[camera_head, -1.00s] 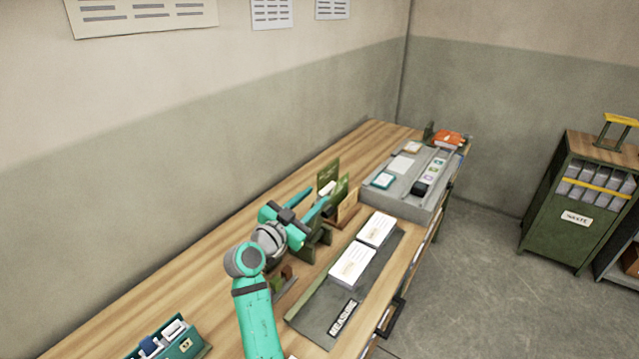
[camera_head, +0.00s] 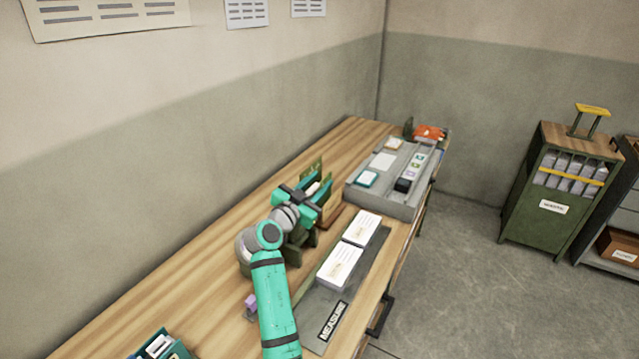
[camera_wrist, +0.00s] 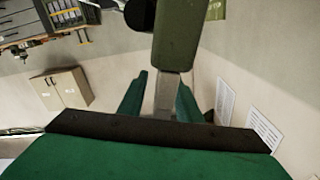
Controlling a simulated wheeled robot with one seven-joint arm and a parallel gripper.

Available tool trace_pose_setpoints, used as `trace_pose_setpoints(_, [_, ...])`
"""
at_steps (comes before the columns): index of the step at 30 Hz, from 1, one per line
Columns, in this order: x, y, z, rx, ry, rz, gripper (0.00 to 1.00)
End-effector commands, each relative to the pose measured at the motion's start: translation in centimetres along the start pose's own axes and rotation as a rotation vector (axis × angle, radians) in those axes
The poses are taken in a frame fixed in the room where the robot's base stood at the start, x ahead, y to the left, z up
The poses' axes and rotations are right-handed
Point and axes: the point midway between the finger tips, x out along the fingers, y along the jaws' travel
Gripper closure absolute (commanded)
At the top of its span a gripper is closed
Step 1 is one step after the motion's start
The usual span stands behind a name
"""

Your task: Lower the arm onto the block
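My gripper (camera_head: 308,203) is low over the workbench, in front of an olive-green upright stand (camera_head: 313,169). Its two teal fingers are apart. In the wrist view the fingers (camera_wrist: 160,100) stand on either side of a narrow grey bar; I cannot tell whether they touch it. An olive-green arm-like piece (camera_wrist: 176,42) is just beyond the bar. In the head view a brown wooden piece (camera_head: 331,211) shows right of the gripper. My wrist hides much of the stand, and I cannot clearly make out the block.
A grey tray (camera_head: 318,318) marked MEASURE holds two paper stacks (camera_head: 340,266) right of my arm. A grey sorting tray (camera_head: 383,203) is behind. A small purple item (camera_head: 250,303) is left of my arm. A green box (camera_head: 172,350) is at front left. Bare bench lies left.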

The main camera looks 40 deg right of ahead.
Motion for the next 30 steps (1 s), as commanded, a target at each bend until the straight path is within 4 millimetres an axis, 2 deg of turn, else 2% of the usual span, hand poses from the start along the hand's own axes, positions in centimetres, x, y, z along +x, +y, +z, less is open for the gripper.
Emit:
trace_pose_setpoints(5, [-0.1, -0.1, 0.0, 0.0, 0.0, -0.002, 0.69])
trace_pose_setpoints(8, [-0.1, -0.1, 0.0, 0.0, 0.0, -0.002, 0.88])
trace_pose_setpoints(9, [-0.1, -0.1, 0.0, 0.0, 0.0, -0.002, 0.97])
trace_pose_setpoints(10, [-0.1, -0.1, 0.0, 0.0, 0.0, -0.001, 1.0])
trace_pose_setpoints(20, [0.0, 0.5, 0.0, 0.02, 0.0, 0.0, 1.0])
trace_pose_setpoints(30, [0.3, 4.2, 0.4, 0.201, -0.002, 0.001, 1.0])
